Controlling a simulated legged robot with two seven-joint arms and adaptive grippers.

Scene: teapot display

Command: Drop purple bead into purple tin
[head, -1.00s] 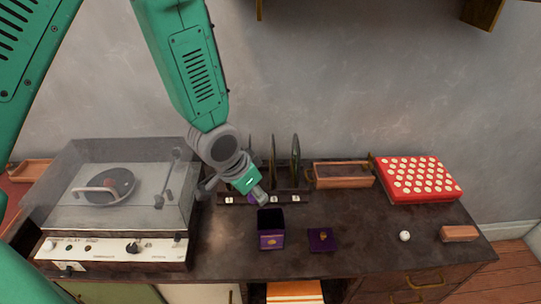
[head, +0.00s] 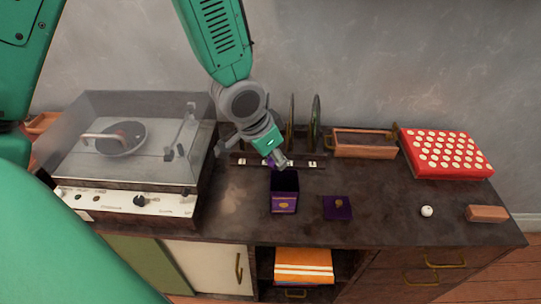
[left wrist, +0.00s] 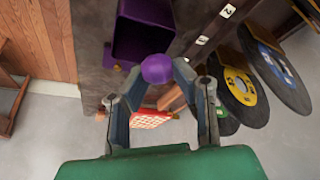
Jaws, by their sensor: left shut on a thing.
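My left gripper (head: 279,162) is shut on the purple bead (left wrist: 157,68), which sits between its fingertips in the left wrist view. In the head view only a bit of purple shows at the fingertips. The purple tin (head: 284,205) stands upright and open on the cabinet top, just in front of and below the gripper. It also shows at the top of the left wrist view (left wrist: 144,38), beyond the bead. The bead is outside the tin. The tin's purple lid (head: 337,209) lies to its right. My right gripper is not in view.
A record player (head: 140,150) with a clear cover stands at left. A rack with upright records (head: 315,124) is behind the tin. A wooden tray (head: 365,151), a red dotted box (head: 446,152), a white ball (head: 427,211) and a small block (head: 487,213) are at right.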

